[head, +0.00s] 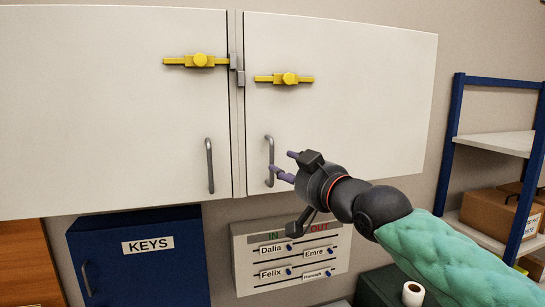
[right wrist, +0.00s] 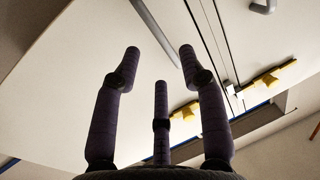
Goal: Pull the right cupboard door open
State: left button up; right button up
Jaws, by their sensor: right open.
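The right cupboard door (head: 345,110) is white and looks closed, flush beside the left door (head: 110,110). Its grey vertical bar handle (head: 270,150) is near its lower left edge; the handle also shows in the right wrist view (right wrist: 152,28). My right gripper (head: 283,164) is open at this handle, its purple fingers beside the bar's lower half. In the right wrist view the fingers (right wrist: 160,75) are spread, with the handle beyond and between their tips; contact cannot be told. A yellow sliding bolt (head: 289,79) on the right door ends apart from the grey keeper (head: 240,77). My left gripper is not in view.
The left door has its own handle (head: 210,165) and yellow bolt (head: 200,61). Below are a blue KEYS box (head: 140,265) and an IN/OUT board (head: 290,258) under my right gripper. A blue-framed shelf (head: 490,145) stands at the right.

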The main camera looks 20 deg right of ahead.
aim_at(273, 181)
jog(key=p+x, duration=0.2)
jog(key=x, duration=0.5)
jog(key=shift+s, duration=0.1)
grip_shut()
